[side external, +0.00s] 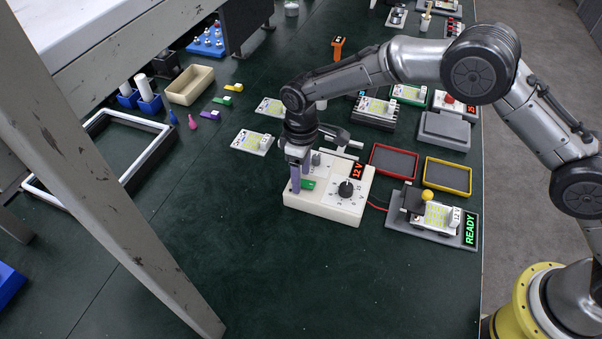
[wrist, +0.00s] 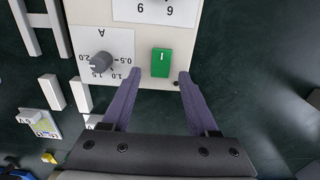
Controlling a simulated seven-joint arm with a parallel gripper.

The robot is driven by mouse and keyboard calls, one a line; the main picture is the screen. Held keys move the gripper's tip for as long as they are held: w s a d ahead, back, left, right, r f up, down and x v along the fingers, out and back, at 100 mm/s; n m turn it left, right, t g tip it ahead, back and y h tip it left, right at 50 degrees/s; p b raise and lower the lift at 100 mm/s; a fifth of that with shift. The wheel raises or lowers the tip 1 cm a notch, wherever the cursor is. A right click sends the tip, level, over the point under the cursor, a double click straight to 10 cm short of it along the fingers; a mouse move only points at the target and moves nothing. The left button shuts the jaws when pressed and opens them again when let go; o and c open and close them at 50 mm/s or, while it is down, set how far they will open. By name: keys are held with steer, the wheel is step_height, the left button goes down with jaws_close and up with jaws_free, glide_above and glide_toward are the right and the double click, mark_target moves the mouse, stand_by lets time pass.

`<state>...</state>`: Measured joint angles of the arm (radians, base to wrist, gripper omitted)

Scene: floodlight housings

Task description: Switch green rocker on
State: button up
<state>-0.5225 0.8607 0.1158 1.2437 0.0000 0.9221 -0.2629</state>
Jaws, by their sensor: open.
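The green rocker (wrist: 161,63) sits on the face of a cream power supply box (wrist: 212,12), with a white mark on it. In the side view the rocker (side external: 308,184) shows as a small green patch near the left end of the box (side external: 330,207). My gripper (wrist: 182,80) is open and empty. In the wrist view its two purple fingers point at the box, with the rocker just beyond and between their tips. In the side view my gripper (side external: 301,182) is over the left end of the box. Whether a finger touches the box is unclear.
A grey knob (wrist: 101,62) is left of the rocker. A black knob (side external: 346,189) and a red "12 V" display (side external: 358,171) are on the box. A red cable (side external: 377,206) leads to a fixture with a "READY" display (side external: 470,230). Red (side external: 394,146) and yellow (side external: 426,177) trays lie behind.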

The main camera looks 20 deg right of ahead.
steer(key=shift+f, duration=0.15)
steer(key=shift+c, duration=0.2)
jaws_close()
steer(key=shift+s+d+r+t+y, duration=0.1)
steer(key=shift+s+t+y, duration=0.05)
steer(key=shift+t+y, duration=0.4)
steer(key=shift+s+d+r+t+y, duration=0.1)
steer(key=shift+t+y, duration=0.45)
steer(key=shift+o, duration=0.2)
jaws_free()
